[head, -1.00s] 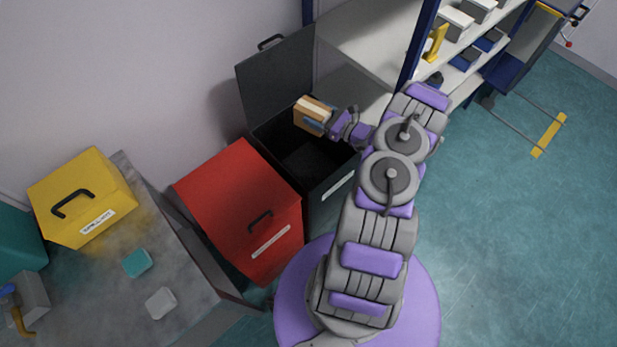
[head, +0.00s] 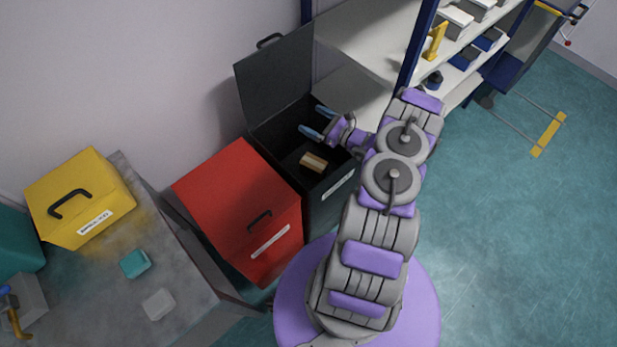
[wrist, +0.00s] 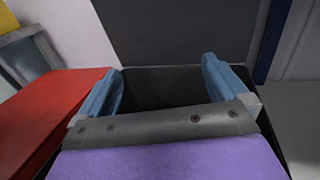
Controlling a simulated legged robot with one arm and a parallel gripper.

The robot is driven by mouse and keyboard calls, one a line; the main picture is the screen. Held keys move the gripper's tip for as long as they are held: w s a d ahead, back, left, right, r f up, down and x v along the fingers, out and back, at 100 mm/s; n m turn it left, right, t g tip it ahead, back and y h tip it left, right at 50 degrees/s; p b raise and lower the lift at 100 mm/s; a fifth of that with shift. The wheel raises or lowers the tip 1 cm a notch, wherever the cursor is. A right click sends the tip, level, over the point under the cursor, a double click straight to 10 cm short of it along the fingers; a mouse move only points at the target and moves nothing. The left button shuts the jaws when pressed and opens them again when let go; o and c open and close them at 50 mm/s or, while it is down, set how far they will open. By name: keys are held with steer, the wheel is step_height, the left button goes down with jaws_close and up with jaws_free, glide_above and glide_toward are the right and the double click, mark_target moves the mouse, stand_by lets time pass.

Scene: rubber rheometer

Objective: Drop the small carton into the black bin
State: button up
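The small carton (head: 313,162), tan with a lighter band, shows inside the black bin (head: 321,204), below my gripper and apart from it. Whether it rests on the bin's floor or is still falling I cannot tell. The bin's lid (head: 277,82) stands open against the wall. My gripper (head: 314,121) is over the bin opening with its blue fingers spread and nothing between them. In the wrist view the two fingers (wrist: 160,85) are wide apart above the dark bin interior (wrist: 165,88). The carton is not visible in the wrist view.
A shut red bin (head: 235,200) stands directly left of the black bin. A yellow box (head: 80,195) sits on a grey bench (head: 90,290) at the left. A shelf unit (head: 375,45) with several small items stands at the back right. The floor at right is largely clear.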

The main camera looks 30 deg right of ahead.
steer(key=p+v, duration=0.2)
steer(key=v, duration=1.4)
steer(key=shift+a+p, duration=0.2)
steer(key=shift+p, duration=0.2)
steer(key=shift+s+d+f, duration=0.1)
steer(key=shift+s+d, duration=0.25)
steer(key=shift+s, duration=0.3)
